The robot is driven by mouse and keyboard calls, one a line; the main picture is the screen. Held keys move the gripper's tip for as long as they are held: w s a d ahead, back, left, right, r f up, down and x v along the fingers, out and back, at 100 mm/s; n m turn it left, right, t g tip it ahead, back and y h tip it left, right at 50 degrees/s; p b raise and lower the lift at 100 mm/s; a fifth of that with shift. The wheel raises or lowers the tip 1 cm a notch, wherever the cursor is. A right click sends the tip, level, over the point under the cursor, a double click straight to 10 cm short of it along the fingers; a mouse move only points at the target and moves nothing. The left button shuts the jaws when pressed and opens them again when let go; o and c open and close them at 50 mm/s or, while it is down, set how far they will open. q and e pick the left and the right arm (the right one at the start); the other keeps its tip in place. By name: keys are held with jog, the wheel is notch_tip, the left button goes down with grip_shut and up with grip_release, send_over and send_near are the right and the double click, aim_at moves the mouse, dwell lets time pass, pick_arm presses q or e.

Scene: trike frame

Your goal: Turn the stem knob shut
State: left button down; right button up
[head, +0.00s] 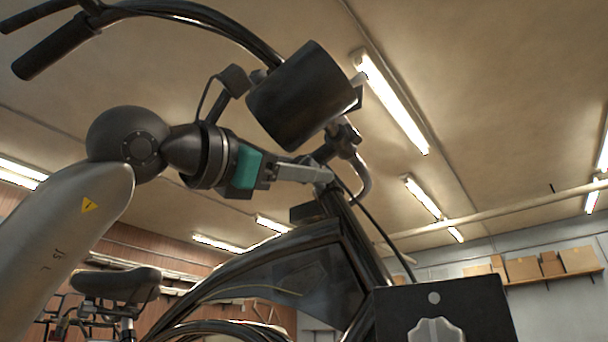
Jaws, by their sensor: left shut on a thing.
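My left gripper (322,173) reaches in from the left at the upper end of the trike's stem (345,205). Its grey fingers are shut on a small part there, which I take to be the stem knob. The fingers hide nearly all of it, so its turned position cannot be told. The black trike frame (262,262) runs down and left from the stem. My right gripper is out of view.
A black cylinder (302,95) hangs just above my left gripper, under the handlebar (190,12). A black cable runs down right of the stem. A black panel (480,310) with a grey lobed knob (435,331) stands at lower right. The saddle (116,283) is lower left.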

pick_arm(q)
jog(key=shift+c, duration=2.1)
grip_release()
jog(key=b+v, duration=0.2)
jog(key=v, duration=1.3)
jog(key=shift+b, duration=0.4)
jog(key=shift+f, duration=0.1)
